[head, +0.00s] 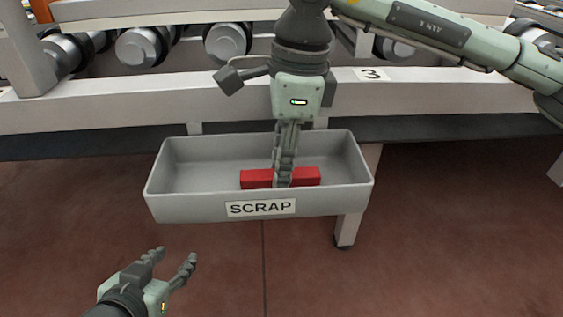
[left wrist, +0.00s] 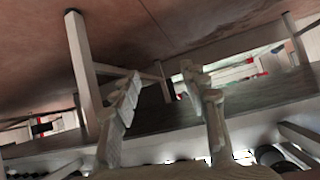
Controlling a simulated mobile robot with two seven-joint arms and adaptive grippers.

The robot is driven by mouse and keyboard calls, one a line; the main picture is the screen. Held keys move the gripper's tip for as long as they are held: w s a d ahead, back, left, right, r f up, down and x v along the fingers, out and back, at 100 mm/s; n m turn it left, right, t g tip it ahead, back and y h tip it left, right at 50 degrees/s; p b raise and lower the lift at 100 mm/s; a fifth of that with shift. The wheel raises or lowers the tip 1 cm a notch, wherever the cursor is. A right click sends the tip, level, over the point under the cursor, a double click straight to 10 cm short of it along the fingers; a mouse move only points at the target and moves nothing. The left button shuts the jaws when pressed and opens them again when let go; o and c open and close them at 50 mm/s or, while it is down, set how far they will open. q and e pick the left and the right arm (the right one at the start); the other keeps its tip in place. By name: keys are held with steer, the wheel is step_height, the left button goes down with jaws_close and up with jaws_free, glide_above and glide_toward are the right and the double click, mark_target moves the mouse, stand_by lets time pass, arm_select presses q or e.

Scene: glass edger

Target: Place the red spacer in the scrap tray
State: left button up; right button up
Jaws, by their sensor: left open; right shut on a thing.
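The red spacer (head: 305,176) is a long red block lying level inside the scrap tray (head: 190,203), as seen in the head view. The tray is a grey open box with a SCRAP label on its front. My right gripper (head: 284,180) points down into the tray and is shut around the middle of the spacer, hiding that part. I cannot tell whether the spacer touches the tray floor. My left gripper (head: 177,258) is open and empty, low in front of the tray; its fingers also show in the left wrist view (left wrist: 165,90).
Behind the tray runs a pale machine beam (head: 440,110) with a number 3 label, and grey rollers (head: 228,42) above it. A machine leg (head: 347,228) stands under the tray's right end. The reddish floor (head: 450,240) at the front right is clear.

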arm_select(q)
steer(key=shift+w+d, duration=0.1)
arm_select(e)
steer(key=shift+f, duration=0.1)
steer(key=o, duration=0.9)
arm_select(q)
steer(key=shift+w+d+r+t, duration=0.3)
steer(key=shift+d+r, duration=0.1)
steer(key=shift+r, duration=0.15)
arm_select(e)
steer(key=shift+o, duration=0.2)
arm_select(q)
steer(key=shift+s, duration=0.1)
arm_select(e)
steer(key=shift+w+r, duration=0.1)
steer(key=shift+r, duration=0.85)
arm_select(q)
steer(key=s+a+f+g, duration=0.1)
steer(key=s+a+f+g+y, duration=0.1)
steer(key=a+f, duration=0.1)
steer(key=shift+s+a+f+p, duration=0.1)
steer(key=shift+s+p, duration=0.2)
steer(key=shift+p, duration=0.05)
arm_select(e)
step_height(320, 180, up, 10)
steer(key=d, duration=0.1)
steer(key=shift+d+r, duration=0.15)
steer(key=shift+d, duration=0.05)
